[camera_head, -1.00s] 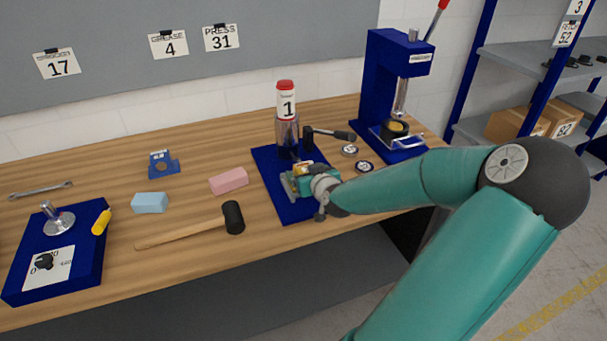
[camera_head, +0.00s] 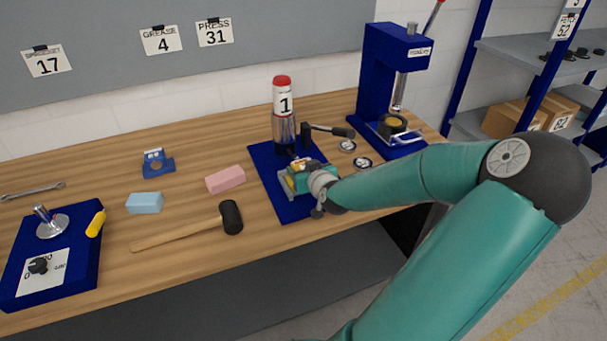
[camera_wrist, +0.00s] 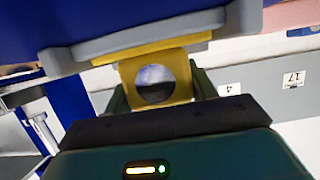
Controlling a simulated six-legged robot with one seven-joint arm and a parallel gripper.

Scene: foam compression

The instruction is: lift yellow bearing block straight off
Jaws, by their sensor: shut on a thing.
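The yellow bearing block (camera_wrist: 155,57) shows in the wrist view as a yellow piece with a large round hole. My gripper (camera_wrist: 160,97) is shut on it, with a greenish finger on each side. A grey bar and a blue part lie across the block's upper edge; I cannot tell whether they touch it. In the head view my gripper (camera_head: 297,180) is low over the blue base plate (camera_head: 291,211), in front of the red-capped cylinder marked 1 (camera_head: 284,120). There the block is mostly hidden by my gripper.
A black-handled lever (camera_head: 328,130) is close behind my gripper. A blue press (camera_head: 381,75) stands to the right. A pink block (camera_head: 225,180), a mallet (camera_head: 231,217) and a light blue block (camera_head: 144,203) lie to the left. Bare wood lies between them.

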